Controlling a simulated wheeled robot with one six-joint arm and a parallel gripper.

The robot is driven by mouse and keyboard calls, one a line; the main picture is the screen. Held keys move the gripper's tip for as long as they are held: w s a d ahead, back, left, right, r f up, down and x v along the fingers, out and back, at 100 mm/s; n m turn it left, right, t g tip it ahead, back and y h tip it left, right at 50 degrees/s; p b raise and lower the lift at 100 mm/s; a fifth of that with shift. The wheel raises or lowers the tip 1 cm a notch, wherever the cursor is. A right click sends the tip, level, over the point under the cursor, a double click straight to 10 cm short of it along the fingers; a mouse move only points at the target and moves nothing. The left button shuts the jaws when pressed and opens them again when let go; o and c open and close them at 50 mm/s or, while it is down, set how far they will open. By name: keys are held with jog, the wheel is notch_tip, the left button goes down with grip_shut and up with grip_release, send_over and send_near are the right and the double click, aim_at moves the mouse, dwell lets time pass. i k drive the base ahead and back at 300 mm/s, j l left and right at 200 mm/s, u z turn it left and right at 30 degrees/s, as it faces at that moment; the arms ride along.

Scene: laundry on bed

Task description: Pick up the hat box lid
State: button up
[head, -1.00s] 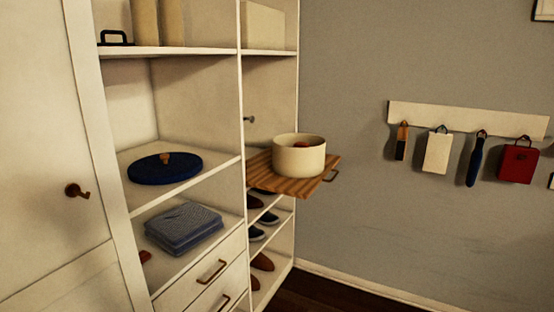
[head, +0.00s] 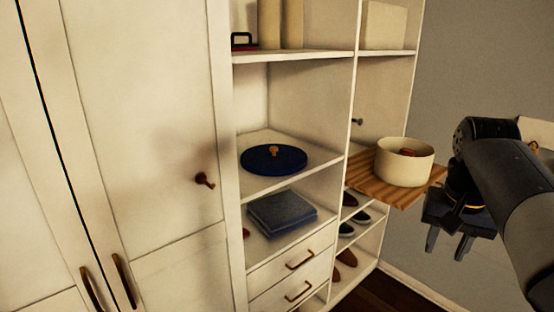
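The hat box lid (head: 257,161) is a round dark blue disc with a small tan knob on top. It lies flat on the middle shelf of the open wardrobe section in the head view. The cream round hat box (head: 404,168) stands open on a wooden pull-out board to the right, with something reddish brown inside. My gripper (head: 449,248) hangs at the right, fingers pointing down and apart, with nothing seen between them. It is to the right of and below the lid, near the board's front right corner.
Folded blue cloths (head: 281,213) lie on the shelf below the lid. The wooden pull-out board (head: 385,190) juts out between my gripper and the lid's shelf. A closed white door (head: 150,120) with a dark knob stands at the left. The space above the lid is clear.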

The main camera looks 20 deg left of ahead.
aim_at(268, 160)
jog(key=i+u, duration=0.3)
jog(key=u, duration=0.15)
jog(key=i+u, duration=0.3)
jog(key=u, duration=0.15)
jog(key=i+l+u, duration=0.1)
jog(key=i+u, duration=0.2)
jog(key=u, duration=0.15)
jog(key=i+l+u, duration=0.2)
jog(key=i+l, duration=1)
